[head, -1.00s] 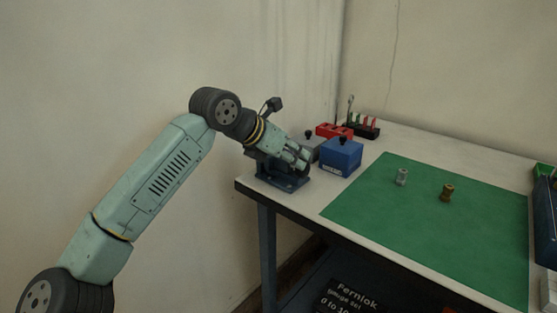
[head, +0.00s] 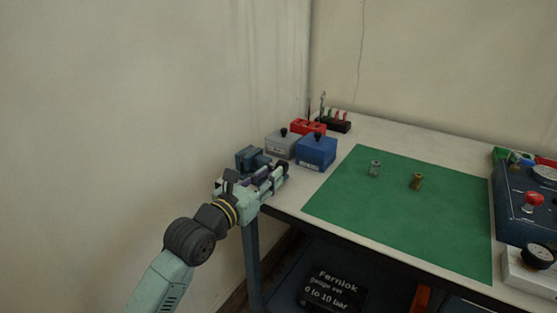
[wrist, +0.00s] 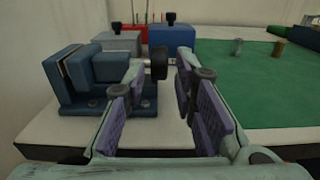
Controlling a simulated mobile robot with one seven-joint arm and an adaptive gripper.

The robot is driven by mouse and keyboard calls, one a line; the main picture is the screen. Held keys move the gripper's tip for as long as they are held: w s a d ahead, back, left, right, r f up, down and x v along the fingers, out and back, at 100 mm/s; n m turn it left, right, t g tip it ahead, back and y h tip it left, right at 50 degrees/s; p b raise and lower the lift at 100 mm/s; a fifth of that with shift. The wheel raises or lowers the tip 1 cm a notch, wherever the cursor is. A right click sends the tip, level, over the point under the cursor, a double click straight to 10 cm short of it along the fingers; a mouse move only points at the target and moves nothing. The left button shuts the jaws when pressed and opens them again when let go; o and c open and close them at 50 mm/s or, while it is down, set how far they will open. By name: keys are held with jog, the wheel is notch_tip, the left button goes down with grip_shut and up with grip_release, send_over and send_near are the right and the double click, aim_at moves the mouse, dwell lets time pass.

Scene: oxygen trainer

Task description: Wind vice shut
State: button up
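The dark blue vice (head: 250,158) stands at the table's near left corner. It also shows at the left of the wrist view (wrist: 88,80), with a gap between its jaws at its left end. Its screw and black round handle (wrist: 159,63) point right. My gripper (wrist: 168,75) is open, with purple-padded fingers. In the wrist view the left finger overlaps the vice's right part, and the handle shows between the fingertips, beyond or level with them. I cannot tell whether a finger touches it. In the head view my gripper (head: 278,178) partly hides the vice.
A grey box (head: 281,145) and a blue box (head: 316,152) with black knobs stand behind the vice. A red holder (head: 307,126) is farther back. A green mat (head: 400,215) carries a silver fitting (head: 375,168) and a brass fitting (head: 417,181). A dark blue panel (head: 520,205) stands at the right.

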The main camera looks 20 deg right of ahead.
aim_at(282, 165)
jog(key=p+x, duration=0.2)
jog(key=x, duration=0.4)
jog(key=shift+w+d, duration=0.2)
grip_shut()
